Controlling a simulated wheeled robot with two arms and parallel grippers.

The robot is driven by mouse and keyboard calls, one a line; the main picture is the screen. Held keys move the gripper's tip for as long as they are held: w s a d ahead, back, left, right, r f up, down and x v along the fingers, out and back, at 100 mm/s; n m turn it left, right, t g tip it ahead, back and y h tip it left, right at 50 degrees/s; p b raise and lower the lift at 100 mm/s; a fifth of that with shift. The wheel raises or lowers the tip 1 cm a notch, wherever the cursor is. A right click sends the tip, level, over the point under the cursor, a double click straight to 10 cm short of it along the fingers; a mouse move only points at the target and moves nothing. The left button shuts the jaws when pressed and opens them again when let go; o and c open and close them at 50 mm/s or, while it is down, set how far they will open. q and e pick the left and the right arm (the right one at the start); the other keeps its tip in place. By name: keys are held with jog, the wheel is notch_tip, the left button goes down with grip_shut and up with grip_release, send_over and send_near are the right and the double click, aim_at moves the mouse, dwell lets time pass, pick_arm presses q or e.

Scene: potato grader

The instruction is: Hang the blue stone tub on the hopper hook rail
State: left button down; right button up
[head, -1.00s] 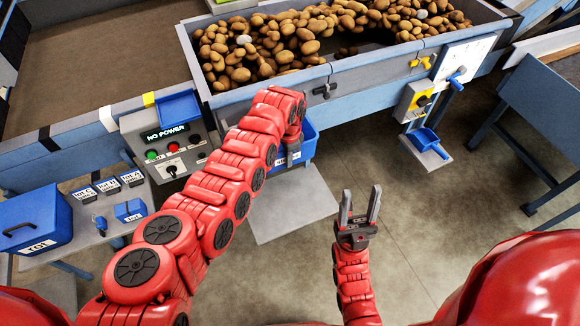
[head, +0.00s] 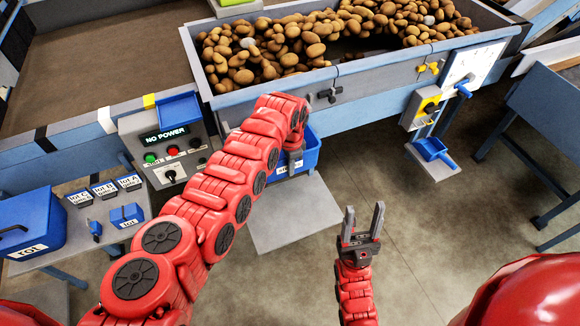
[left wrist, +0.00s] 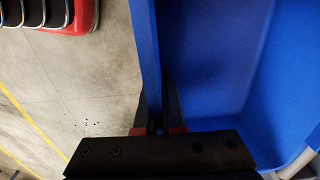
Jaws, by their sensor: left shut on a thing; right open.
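The blue stone tub (head: 309,150) is in front of the hopper's lower front, partly hidden behind my left arm. My left gripper (head: 294,158) is shut on its wall. In the left wrist view the tub (left wrist: 222,60) fills the right side, with its wall between the fingers of my left gripper (left wrist: 160,120). The potato-filled hopper (head: 290,88) stands behind it, with a black fitting (head: 330,94) on its front. I cannot make out a hook rail for certain; my left arm covers part of the front. My right gripper (head: 362,222) is open and empty, lower right of the tub.
A control box (head: 165,150) reading "NO POWER" is left of my left arm. A grey plate (head: 290,220) lies on the floor below the tub. A blue scoop-like tray (head: 432,150) and yellow fittings are at the right. A lidded blue box (head: 32,222) is far left.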

pick_arm(q)
jog(key=c, duration=0.9)
grip_release()
jog(key=shift+c, duration=0.2)
notch_tip(320, 180, up, 17)
jog(key=b, duration=0.4)
jog(key=shift+s+r, duration=0.15)
jog(key=shift+r, duration=0.05)
jog(key=shift+s+f, duration=0.1)
